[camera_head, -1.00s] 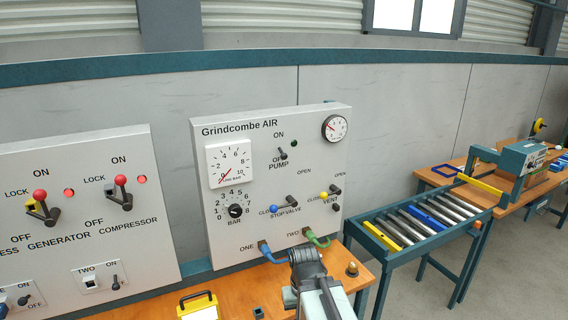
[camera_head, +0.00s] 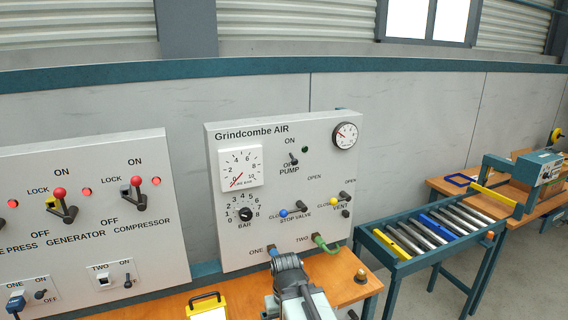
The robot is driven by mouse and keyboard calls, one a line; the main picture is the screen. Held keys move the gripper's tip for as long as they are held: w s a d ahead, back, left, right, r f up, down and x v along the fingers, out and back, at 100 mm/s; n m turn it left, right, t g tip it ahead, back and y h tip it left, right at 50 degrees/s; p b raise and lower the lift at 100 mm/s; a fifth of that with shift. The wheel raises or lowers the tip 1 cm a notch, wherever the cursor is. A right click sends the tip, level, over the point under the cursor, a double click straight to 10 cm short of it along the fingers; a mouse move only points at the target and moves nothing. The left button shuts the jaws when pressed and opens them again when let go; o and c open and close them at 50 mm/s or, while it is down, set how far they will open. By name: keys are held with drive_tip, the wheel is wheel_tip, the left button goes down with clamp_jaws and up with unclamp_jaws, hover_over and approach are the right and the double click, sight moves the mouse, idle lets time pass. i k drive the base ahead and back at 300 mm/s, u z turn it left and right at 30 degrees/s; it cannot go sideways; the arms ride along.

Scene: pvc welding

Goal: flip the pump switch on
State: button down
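The pump switch (camera_head: 293,159) is a small dark toggle on the upper middle of the grey Grindcombe AIR panel (camera_head: 262,205). ON is printed above it, and OFF and PUMP below; the toggle partly covers the word OFF. It is too small to tell surely which way its lever points. A small lamp (camera_head: 305,148) at its upper right is dark green and looks unlit. My gripper (camera_head: 287,262) is at the bottom centre, in front of the panel's lower edge, well below the switch and apart from it. Its fingers cannot be made out.
A blue hose (camera_head: 275,254) and a green hose (camera_head: 325,244) leave the panel's bottom near my arm. A yellow-framed item (camera_head: 207,307) stands on the orange bench. A roller conveyor (camera_head: 430,230) is at right.

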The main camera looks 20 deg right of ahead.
sight(293, 162)
drive_tip(key=u, duration=3.35)
drive_tip(key=k, duration=2.4)
drive_tip(key=z, duration=1.25)
drive_tip(key=i, duration=1)
drive_tip(key=u, duration=0.1)
